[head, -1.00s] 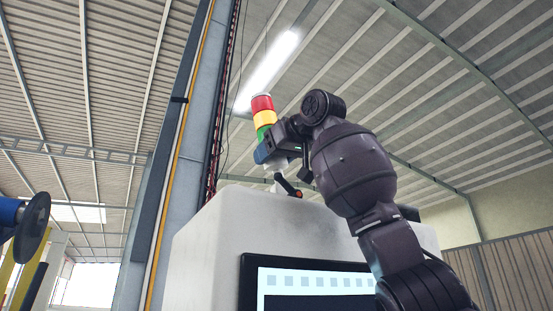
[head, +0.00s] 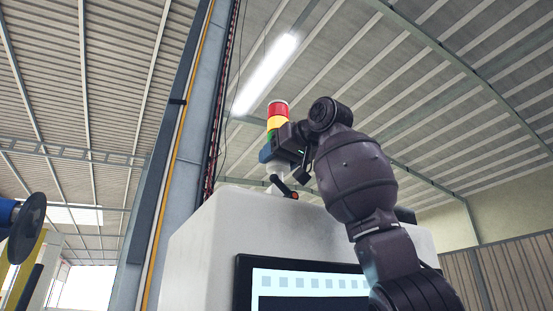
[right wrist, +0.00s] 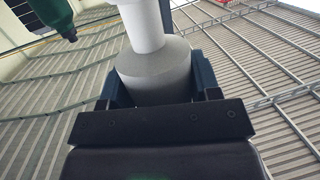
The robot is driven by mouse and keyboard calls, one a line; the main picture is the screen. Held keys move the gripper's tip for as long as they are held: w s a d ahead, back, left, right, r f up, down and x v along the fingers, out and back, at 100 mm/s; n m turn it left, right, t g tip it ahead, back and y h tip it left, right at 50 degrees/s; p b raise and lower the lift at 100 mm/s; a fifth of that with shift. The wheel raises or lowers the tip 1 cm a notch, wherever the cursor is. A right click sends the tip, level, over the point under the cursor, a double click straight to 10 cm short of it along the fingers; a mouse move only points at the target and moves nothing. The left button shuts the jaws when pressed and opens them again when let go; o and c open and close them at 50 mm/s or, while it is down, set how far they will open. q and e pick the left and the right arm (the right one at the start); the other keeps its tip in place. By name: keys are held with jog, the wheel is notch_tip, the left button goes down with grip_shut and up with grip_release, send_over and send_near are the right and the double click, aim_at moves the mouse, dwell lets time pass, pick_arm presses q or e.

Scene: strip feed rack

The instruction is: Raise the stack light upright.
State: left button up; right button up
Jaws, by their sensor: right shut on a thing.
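The stack light, with red, yellow and green segments, stands close to upright above the white cabinet (head: 200,240); its red top segment (head: 278,108) is clear. My right gripper (head: 267,153) is shut on the stack light's lower part, below the green segment, and hides some of it. In the right wrist view its blue fingers flank a grey cylinder (right wrist: 155,70) of the light, joined to a narrower white post (right wrist: 143,25). A black lever with an orange end (head: 285,188) sits by the light's foot on the cabinet top. My left gripper is out of view.
A screen (head: 310,285) is set in the cabinet's front, below my right arm. A tall grey column (head: 190,130) with cables rises behind on the left. A blue part with a dark disc (head: 28,228) is at the far left. The space above the light is open.

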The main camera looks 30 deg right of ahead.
jog(key=o, duration=1.3)
jog(key=shift+d, duration=0.1)
jog(key=shift+s, duration=0.1)
jog(key=shift+b+v, duration=1.25)
jog(key=shift+v, duration=4.1)
jog(key=shift+r, duration=0.1)
